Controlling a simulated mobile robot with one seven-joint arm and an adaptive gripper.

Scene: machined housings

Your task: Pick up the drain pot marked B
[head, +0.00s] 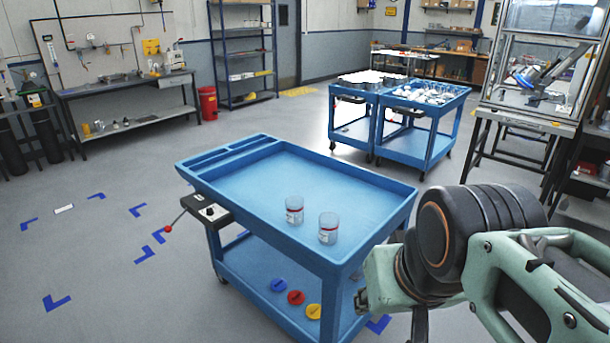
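Two small clear pots with red bands and pale labels stand upright, apart, on the top tray of a blue cart (235,190). The left pot (294,210) is slightly farther back. The right pot (328,228) is nearer the cart's front right edge. The labels are too small to read, so I cannot tell which pot is marked B. My pale green and black arm fills the lower right, right of both pots. No gripper fingers show; a dark part under the wrist is cut off by the bottom edge.
Blue, red and yellow discs (296,297) lie on the cart's lower shelf. A black box with a red-knobbed lever (205,210) sticks out on the cart's left. Two loaded blue carts (395,125) stand behind. Open floor with blue marks lies left. The upper tray is otherwise clear.

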